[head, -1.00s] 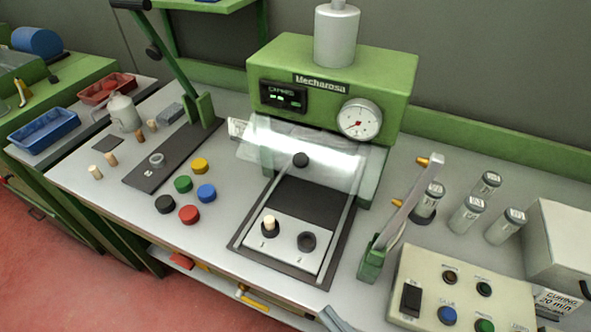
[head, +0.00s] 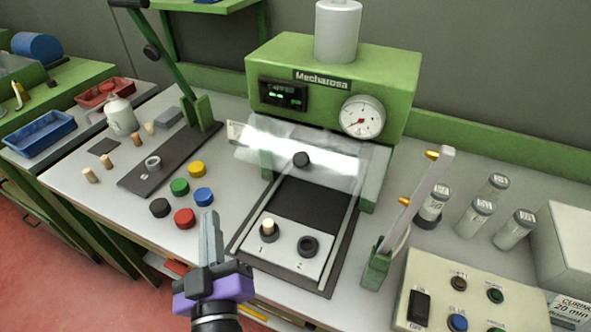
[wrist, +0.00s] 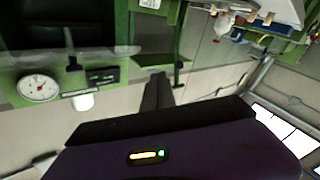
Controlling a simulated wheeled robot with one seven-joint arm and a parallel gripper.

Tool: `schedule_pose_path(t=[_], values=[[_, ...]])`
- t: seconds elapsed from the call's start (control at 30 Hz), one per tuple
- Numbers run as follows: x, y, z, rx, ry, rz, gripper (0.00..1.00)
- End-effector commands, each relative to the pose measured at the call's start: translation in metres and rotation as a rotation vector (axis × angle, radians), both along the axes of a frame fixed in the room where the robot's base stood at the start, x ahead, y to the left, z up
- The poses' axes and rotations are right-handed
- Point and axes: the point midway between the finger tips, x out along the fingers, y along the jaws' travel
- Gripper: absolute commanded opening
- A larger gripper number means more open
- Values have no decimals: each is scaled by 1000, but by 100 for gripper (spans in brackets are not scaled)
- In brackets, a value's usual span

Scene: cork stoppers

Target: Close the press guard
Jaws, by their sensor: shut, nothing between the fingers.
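The green press (head: 300,62) stands at the back middle of the bench in the head view, and it shows upside down in the wrist view with its gauge (wrist: 38,89). Its clear guard (head: 295,150) is raised, tilted across the press front, with a round black knob (head: 302,159) on it. Below the guard lies the press bed with a plate (head: 287,252); a cork stands in position 1, and position 2 holds an empty dark ring. My gripper (head: 209,216) is shut and empty, left of the bed at the bench's front edge, well apart from the guard.
Several coloured caps (head: 184,218) lie left of the bed, close to my gripper. A lever stand (head: 376,264) stands to the right, near a control box (head: 450,300) and several clear jars (head: 481,212). A tall lever (head: 168,55) rises at the left.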

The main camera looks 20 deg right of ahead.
Motion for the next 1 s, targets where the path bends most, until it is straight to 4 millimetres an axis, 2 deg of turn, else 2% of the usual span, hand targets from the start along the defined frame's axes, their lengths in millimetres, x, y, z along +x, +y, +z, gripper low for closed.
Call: schedule_pose_path(t=[0.03,0.1,0.2,0.33,0.47,0.67,1.0], values=[[2,-2,17,23,-55,-69,0],[-3,-16,37,62,-135,-185,0],[-20,-40,55,124,-247,-336,0],[-47,-67,58,191,-355,-469,0],[-59,-81,58,263,-407,-523,0],[-50,-91,62,282,-413,-522,0],[-9,-134,84,279,-411,-522,0]])
